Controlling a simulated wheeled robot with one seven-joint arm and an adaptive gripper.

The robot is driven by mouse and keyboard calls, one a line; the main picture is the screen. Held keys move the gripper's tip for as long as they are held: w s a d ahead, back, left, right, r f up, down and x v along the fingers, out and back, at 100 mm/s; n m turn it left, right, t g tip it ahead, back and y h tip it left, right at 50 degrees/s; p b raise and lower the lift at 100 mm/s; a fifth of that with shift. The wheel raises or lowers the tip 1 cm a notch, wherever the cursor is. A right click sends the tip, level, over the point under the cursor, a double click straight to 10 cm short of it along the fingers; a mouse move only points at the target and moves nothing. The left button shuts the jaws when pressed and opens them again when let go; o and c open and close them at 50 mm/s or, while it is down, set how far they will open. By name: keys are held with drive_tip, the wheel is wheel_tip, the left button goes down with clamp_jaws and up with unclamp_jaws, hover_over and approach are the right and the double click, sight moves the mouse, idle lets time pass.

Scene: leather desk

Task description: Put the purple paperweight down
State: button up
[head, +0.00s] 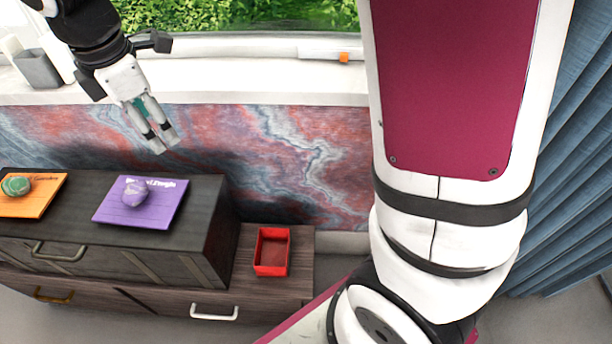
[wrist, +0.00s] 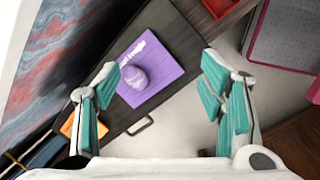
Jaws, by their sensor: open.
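The purple paperweight (head: 135,192) rests on a purple card (head: 160,214) on top of the dark cabinet (head: 205,203). The wrist view shows the paperweight (wrist: 135,77) as a rounded lump on the card (wrist: 165,72), between my fingers in the picture but well beyond them. My gripper (head: 165,143) hangs in the air above and behind the card, apart from the paperweight. Its teal-padded fingers are spread and empty in the wrist view (wrist: 165,90).
An orange card (head: 42,202) with a green stone (head: 16,186) lies at the left of the cabinet top. A red open box (head: 272,252) stands on the lower wooden surface to the right. A window sill (head: 240,80) runs behind, with a grey container (head: 38,68).

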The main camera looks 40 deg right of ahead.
drive_tip(key=s+d+r+m, duration=0.3)
drive_tip(key=s+d+m, duration=0.4)
drive_tip(key=s, duration=0.4)
drive_tip(key=s+d+r+m, duration=0.3)
drive_tip(key=s+d+m, duration=0.35)
drive_tip(key=s, duration=0.35)
drive_tip(key=s+d+f+m+y, duration=0.1)
drive_tip(key=s+f+m, duration=0.2)
drive_tip(key=s+m, duration=0.3)
drive_tip(key=s, duration=0.3)
drive_tip(key=shift+g, duration=0.3)
wheel_tip(320, 180, up, 14)
drive_tip(key=t+p, duration=0.2)
drive_tip(key=p, duration=1)
drive_tip(key=shift+d+r+t+p, duration=0.15)
drive_tip(key=shift+d+t+p, duration=0.05)
drive_tip(key=shift+t+p, duration=0.15)
drive_tip(key=shift+w, duration=0.15)
drive_tip(key=shift+c, duration=0.4)
